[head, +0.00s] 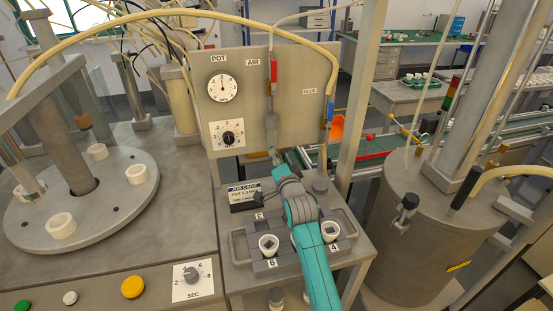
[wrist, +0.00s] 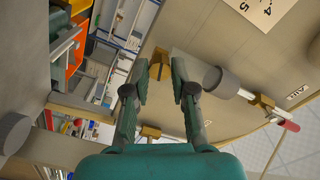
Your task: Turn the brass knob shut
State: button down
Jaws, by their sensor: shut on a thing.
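The brass knob (wrist: 160,57) shows in the wrist view between my two fingertips, at the end of a pale grey body beside the grey panel. My gripper (wrist: 161,75) is closed in on the knob from both sides, with a gap the knob's width between the fingers. In the head view my gripper (head: 277,158) is at the lower end of the air line fittings (head: 271,125), in front of the panel (head: 295,110). The knob is hidden there behind my gripper. I cannot tell how far the knob is turned.
A grey cylinder (wrist: 226,82) and a red-ended fitting (wrist: 286,123) are close to my fingers. The pot gauge (head: 222,87) is on the panel's left. A fixture block (head: 258,263) with white cups is below my arm. A turntable (head: 85,215) stands left, a grey tank (head: 415,230) right.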

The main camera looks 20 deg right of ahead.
jog(key=shift+m, duration=1.9)
jog(key=c, duration=1)
grip_release()
jog(key=shift+o, duration=0.2)
jog(key=shift+s, duration=0.15)
jog(key=s, duration=1.1)
jog(key=shift+s, duration=0.4)
